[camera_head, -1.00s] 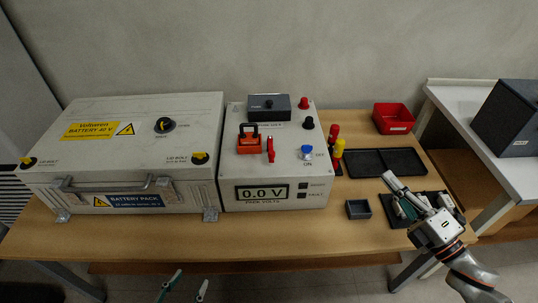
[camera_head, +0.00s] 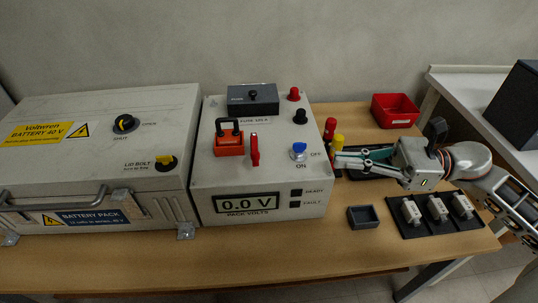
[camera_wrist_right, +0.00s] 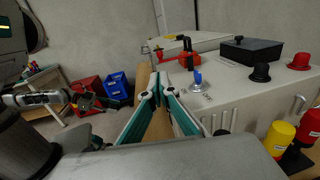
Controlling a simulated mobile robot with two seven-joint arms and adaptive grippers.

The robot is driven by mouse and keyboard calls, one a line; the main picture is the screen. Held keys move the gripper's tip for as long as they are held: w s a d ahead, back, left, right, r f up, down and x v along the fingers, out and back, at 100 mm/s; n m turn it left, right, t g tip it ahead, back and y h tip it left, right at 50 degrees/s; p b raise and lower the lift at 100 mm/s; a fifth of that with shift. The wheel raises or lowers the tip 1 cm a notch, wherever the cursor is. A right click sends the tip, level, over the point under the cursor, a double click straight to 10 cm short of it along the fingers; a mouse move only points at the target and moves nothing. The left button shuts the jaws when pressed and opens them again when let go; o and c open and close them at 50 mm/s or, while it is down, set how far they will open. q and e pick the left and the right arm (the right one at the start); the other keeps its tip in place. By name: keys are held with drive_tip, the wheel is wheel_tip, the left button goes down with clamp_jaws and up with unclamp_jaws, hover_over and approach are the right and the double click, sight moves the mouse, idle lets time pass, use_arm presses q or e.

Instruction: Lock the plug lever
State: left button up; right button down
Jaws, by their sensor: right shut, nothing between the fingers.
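The orange plug (camera_head: 229,144) with its black lever (camera_head: 229,126) standing up as a loop sits on top of the grey pack-volts box (camera_head: 215,182). A red lever-like part (camera_head: 254,149) stands just right of it. In the right wrist view the orange plug (camera_wrist_right: 187,46) and the red part (camera_wrist_right: 180,62) show beyond my fingertips. My right gripper (camera_head: 338,158) is shut and empty, fingers pointing left, at the box's right side, apart from the plug.
A blue knob (camera_head: 299,150) and black (camera_head: 300,117) and red (camera_head: 294,95) terminals stand on the box between the plug and my right gripper. A small grey tray (camera_head: 363,217) sits in front.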

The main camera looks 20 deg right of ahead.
approach(254, 144)
drive_tip(key=s+a, duration=0.1)
drive_tip(key=a, duration=0.1)
drive_tip(key=s+a+r, duration=0.2)
drive_tip(key=a, duration=0.1)
drive_tip(key=shift+s+a, duration=0.1)
drive_tip(key=shift+a, duration=0.2)
use_arm(q)
drive_tip(key=shift+a, duration=0.15)
use_arm(e)
drive_tip(key=shift+w+a, duration=0.3)
drive_tip(key=shift+a, duration=0.3)
drive_tip(key=shift+f, duration=0.1)
